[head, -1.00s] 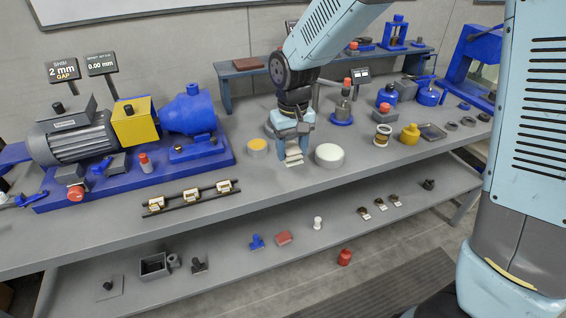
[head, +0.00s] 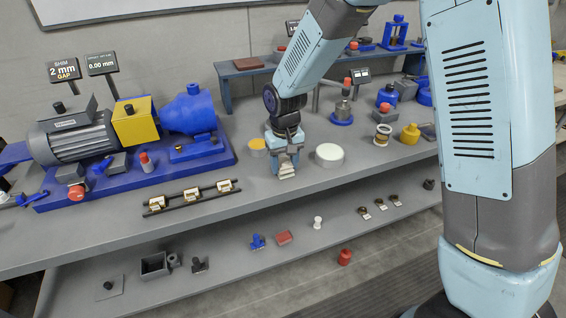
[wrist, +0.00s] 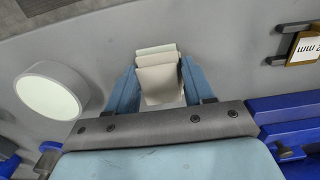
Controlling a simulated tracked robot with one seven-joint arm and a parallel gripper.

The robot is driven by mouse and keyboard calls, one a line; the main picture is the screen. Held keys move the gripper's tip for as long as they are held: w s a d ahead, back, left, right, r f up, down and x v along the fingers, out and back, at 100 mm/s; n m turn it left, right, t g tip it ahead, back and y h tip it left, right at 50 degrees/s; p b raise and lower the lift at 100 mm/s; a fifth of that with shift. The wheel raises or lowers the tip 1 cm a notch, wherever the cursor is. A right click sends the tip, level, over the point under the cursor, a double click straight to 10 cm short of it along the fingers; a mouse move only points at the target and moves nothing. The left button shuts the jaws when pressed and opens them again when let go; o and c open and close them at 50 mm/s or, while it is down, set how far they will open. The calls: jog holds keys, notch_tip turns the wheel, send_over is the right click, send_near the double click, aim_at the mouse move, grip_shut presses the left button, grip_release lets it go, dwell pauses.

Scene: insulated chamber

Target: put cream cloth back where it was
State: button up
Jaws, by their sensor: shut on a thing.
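My gripper (head: 287,168) is shut on the cream cloth (head: 287,173) near the middle of the bench, pointing down. The wrist view shows the folded cloth (wrist: 159,75) between the two blue fingers of my gripper (wrist: 154,88), its end sticking out beyond them. In the head view only the lower part of the cloth shows below the fingers. It is close to the bench top; I cannot tell whether it touches.
A white round tub (head: 329,155) stands just right of my gripper. A yellow-topped tin (head: 258,146) stands to its left. A dark rail with several small holders (head: 190,196) lies at the front left. The bench front edge is near, with a lower shelf below.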

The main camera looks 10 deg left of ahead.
aim_at(285, 165)
jog(key=o, duration=1)
notch_tip(285, 165, up, 12)
dwell(0.3)
jog(key=shift+d+r, duration=0.1)
